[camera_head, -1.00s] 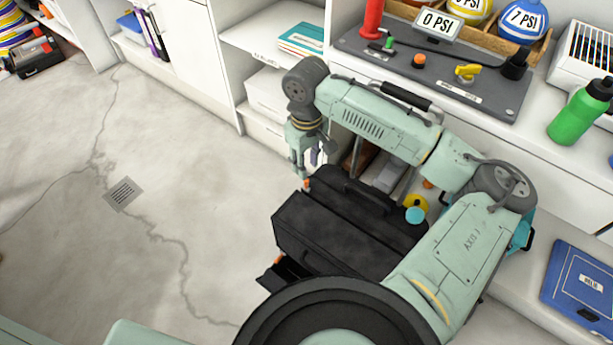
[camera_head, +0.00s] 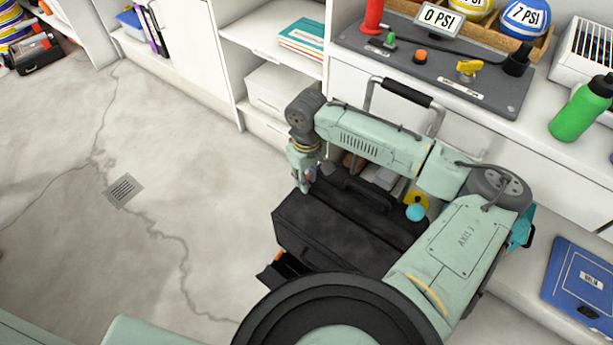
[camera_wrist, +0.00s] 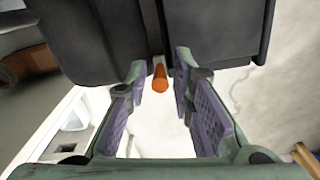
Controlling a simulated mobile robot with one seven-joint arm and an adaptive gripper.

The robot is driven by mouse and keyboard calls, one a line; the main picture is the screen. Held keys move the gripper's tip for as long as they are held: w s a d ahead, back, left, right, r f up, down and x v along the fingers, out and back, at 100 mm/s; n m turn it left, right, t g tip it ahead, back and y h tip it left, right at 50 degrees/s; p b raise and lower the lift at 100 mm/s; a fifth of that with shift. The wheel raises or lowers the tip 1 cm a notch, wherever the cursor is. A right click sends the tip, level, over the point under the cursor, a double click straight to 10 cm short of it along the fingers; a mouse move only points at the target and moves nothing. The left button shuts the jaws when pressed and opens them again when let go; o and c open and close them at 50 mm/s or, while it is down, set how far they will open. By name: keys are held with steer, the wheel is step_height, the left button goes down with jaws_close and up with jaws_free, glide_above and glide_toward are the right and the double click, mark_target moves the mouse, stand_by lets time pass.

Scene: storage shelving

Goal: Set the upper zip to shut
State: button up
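The black bag (camera_head: 345,235) sits on the floor in the head view, in front of the shelving. It fills the top of the wrist view (camera_wrist: 215,35). An orange zip pull (camera_wrist: 160,78) stands out from the bag in the wrist view, between my fingertips. I take it for the upper zip; in the head view my gripper covers that corner. My gripper (camera_head: 307,184) is open at the bag's far left top corner. In the wrist view its purple-padded fingers (camera_wrist: 158,68) stand apart on both sides of the pull. Contact with it is unclear.
A second orange pull (camera_head: 279,257) shows low on the bag's left side, by an open flap (camera_head: 285,274). A white shelf unit (camera_head: 275,40) stands behind. A counter holds a control panel (camera_head: 440,65) and green bottle (camera_head: 580,110).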

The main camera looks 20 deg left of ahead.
jaws_close()
stand_by(0.6)
